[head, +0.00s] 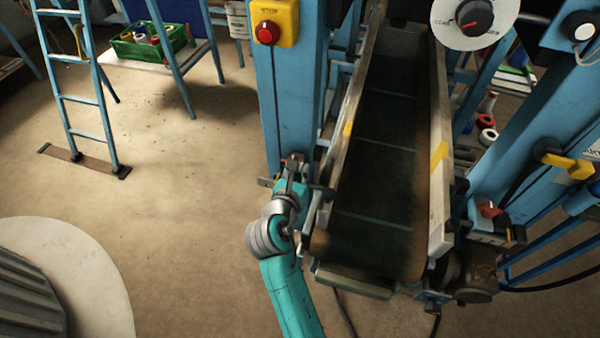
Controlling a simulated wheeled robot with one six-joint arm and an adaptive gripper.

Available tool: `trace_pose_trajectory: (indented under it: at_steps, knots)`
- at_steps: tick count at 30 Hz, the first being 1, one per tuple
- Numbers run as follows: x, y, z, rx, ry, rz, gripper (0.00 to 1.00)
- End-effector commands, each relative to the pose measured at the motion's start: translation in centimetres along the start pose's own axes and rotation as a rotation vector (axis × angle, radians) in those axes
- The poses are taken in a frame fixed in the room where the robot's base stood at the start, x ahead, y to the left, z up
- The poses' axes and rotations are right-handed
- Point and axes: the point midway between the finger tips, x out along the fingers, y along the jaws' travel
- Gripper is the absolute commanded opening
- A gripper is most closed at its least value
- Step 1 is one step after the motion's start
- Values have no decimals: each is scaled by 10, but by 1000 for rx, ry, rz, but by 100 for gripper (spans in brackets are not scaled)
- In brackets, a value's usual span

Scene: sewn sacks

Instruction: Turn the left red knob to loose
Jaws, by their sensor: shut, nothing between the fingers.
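The left red knob (285,160) shows only as a small bit of red at the foot of the left blue post, just beyond my gripper. My gripper (292,173) is shut with nothing between its fingers. It is right in front of the left knob and hides most of it. I cannot tell whether the fingers touch it, or which way the knob is turned.
A dark conveyor belt (375,185) with pale side rails lies right of my gripper. The left blue post (285,95) carries a yellow box with a red button (267,32).

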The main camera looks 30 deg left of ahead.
Motion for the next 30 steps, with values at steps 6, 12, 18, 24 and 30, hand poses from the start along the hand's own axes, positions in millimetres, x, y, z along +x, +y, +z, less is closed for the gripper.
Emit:
trace_pose_trajectory:
  at_steps: [6, 12, 18, 24, 30]
  knots:
    - [6, -3, 2, 1, 0, -2, 0]
    - [11, -6, 4, 2, -1, -1, 0]
    - [16, -8, 6, 1, -1, -2, 0]
    - [18, -8, 6, 1, 0, -2, 0]
    - [19, -8, 6, 1, 0, -2, 0]
